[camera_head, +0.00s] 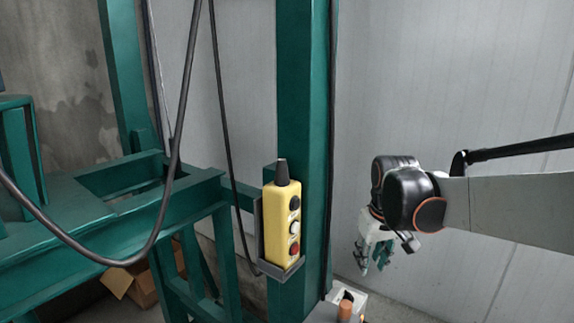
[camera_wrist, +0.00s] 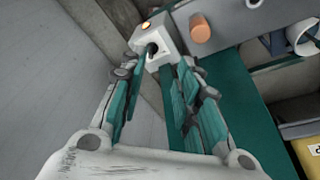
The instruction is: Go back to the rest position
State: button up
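My gripper (camera_head: 372,262) hangs at the end of my arm, right of the green post (camera_head: 302,110) and in front of the pale wall panels. It points downward. In the wrist view my gripper (camera_wrist: 160,78) has its two green-padded fingers apart, with nothing held between them. The yellow control pendant (camera_head: 281,222) with black, white and red buttons sits upright in a grey holder on the post, well left of my gripper. A yellow surface, probably the pendant, shows at the right edge of the wrist view (camera_wrist: 312,150).
Green frame beams (camera_head: 60,215) fill the left. Black cables (camera_head: 165,200) hang there. A cardboard box (camera_head: 140,282) stands below. Open space surrounds my gripper before the wall (camera_head: 440,90).

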jog(key=s+m+t, duration=0.2)
jog(key=s+t, duration=0.2)
jog(key=s, duration=1.7)
jog(key=shift+s+t, duration=0.3)
